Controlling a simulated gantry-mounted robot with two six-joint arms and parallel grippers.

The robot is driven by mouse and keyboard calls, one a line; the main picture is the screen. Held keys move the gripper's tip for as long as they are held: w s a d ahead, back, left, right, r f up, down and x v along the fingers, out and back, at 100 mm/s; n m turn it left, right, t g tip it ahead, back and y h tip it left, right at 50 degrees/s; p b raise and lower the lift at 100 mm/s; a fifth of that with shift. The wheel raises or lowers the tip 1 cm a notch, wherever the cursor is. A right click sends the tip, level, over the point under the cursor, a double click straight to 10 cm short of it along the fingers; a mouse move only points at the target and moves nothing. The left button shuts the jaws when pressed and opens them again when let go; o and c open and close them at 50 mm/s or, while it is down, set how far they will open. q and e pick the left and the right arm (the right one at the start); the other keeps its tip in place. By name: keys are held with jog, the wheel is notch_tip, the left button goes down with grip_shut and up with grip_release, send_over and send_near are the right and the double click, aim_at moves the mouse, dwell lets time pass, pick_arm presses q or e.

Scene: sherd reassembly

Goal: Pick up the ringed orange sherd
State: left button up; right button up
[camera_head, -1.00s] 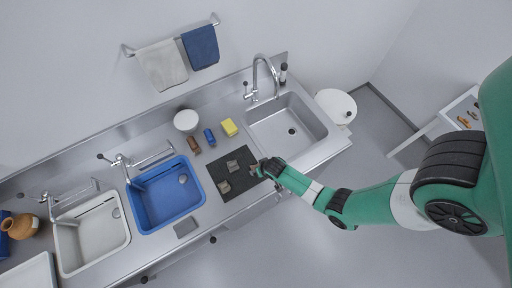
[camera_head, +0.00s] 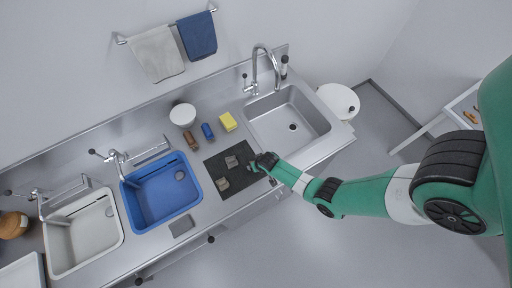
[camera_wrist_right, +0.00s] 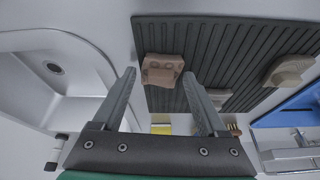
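A brownish-pink sherd with small round marks (camera_wrist_right: 162,70) lies on the dark ribbed mat (camera_wrist_right: 220,40) in the right wrist view, between and just beyond my right fingertips. My right gripper (camera_wrist_right: 159,76) is open above it, its fingers apart and empty. A paler tan sherd (camera_wrist_right: 287,70) lies farther right on the mat. In the head view, my right gripper (camera_head: 258,162) is over the mat's right edge and hides part of it. Two grey-brown sherds show on the mat, one upper (camera_head: 231,161) and one lower (camera_head: 222,183). I cannot make out a clear orange colour or ring.
The steel sink (camera_head: 292,145) is right of the mat, the blue basin (camera_head: 140,212) left. A yellow sponge (camera_head: 228,121), blue item (camera_head: 207,131), brown brush (camera_head: 190,141) and white bowl (camera_head: 183,115) stand behind. Small orange pieces (camera_head: 471,117) lie on the white cart.

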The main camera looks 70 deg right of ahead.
grip_shut()
notch_tip(320, 180, up, 10)
jog(key=p, duration=0.8)
